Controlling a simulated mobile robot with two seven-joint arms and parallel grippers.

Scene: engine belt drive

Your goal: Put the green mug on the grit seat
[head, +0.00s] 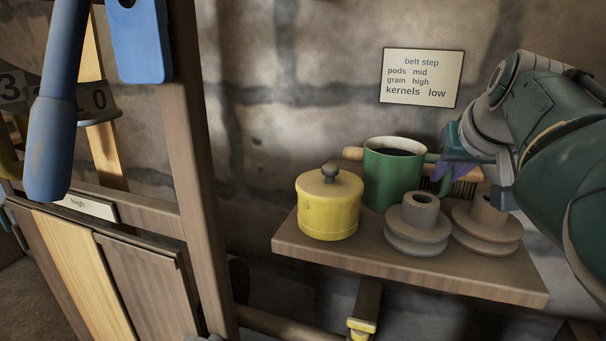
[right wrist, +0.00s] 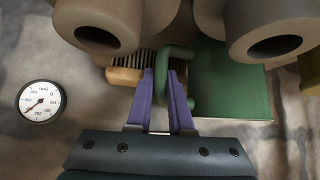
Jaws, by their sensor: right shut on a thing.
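The green mug (head: 385,183) with dark contents stands upright at the shelf, behind the grey pulley. Its body (right wrist: 232,88) and handle also show in the right wrist view. My right gripper (head: 441,172) reaches in from the right. Its purple fingers (right wrist: 168,88) are shut on the mug's handle. I cannot tell whether the mug's base touches the shelf. No spot in view is marked as the grit seat. My left gripper does not show.
The wooden shelf (head: 400,276) also holds a yellow lidded pot (head: 328,207), a grey stepped pulley (head: 418,226), a brownish pulley (head: 486,228) and a wooden-handled brush (head: 465,188). A wooden frame post (head: 190,150) and a blue lever (head: 52,140) stand left. A gauge (right wrist: 41,101) is on the wall.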

